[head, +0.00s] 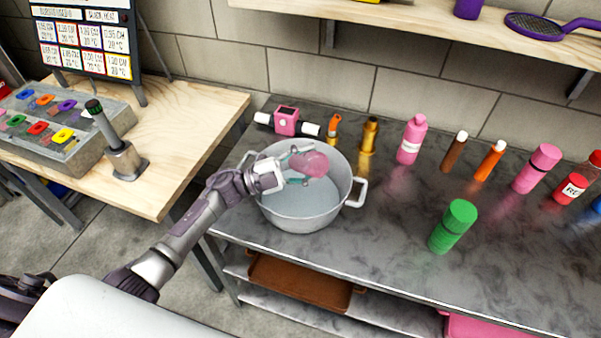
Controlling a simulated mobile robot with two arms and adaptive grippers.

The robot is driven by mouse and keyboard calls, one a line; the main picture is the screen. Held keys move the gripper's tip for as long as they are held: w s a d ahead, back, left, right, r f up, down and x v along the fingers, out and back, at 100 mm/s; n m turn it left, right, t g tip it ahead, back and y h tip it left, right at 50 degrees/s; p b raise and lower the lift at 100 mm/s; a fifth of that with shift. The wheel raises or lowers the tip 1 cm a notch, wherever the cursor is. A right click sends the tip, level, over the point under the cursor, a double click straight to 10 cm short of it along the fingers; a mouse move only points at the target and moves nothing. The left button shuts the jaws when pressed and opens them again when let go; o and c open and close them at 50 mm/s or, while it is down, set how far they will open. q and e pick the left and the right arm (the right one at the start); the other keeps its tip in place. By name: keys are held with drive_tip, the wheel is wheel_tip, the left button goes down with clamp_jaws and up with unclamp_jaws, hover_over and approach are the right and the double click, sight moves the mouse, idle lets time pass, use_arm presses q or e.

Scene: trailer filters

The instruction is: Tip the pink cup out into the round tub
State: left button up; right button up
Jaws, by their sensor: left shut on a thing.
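The pink cup (312,164) is in the head view, held over the round tub. It looks tilted onto its side, and its contents cannot be made out. My left gripper (297,168) is shut on the cup, its arm reaching in from the lower left. The round tub (305,217) is a grey pot with side handles, standing at the left end of the dark metal table. Its visible inside looks pale and bare; part of it is hidden by my gripper and the cup. My right gripper is not in view.
Several bottles line the table's back, including a pink one (411,140).

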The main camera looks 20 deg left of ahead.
use_arm(q)
drive_tip(key=shift+w+a+r+n+t, duration=0.2)
drive_tip(key=shift+n+t, duration=0.3)
drive_tip(key=shift+n, duration=0.4)
drive_tip(key=shift+f, duration=0.1)
idle(1.0)
drive_tip(key=m, duration=0.1)
drive_tip(key=s+d+m+g, duration=0.1)
drive_tip(key=m, duration=0.1)
drive_tip(key=f+m+g, duration=0.1)
drive_tip(key=m, duration=0.1)
drive_tip(key=shift+s+d, duration=0.2)
drive_tip(key=shift+d, duration=0.1)
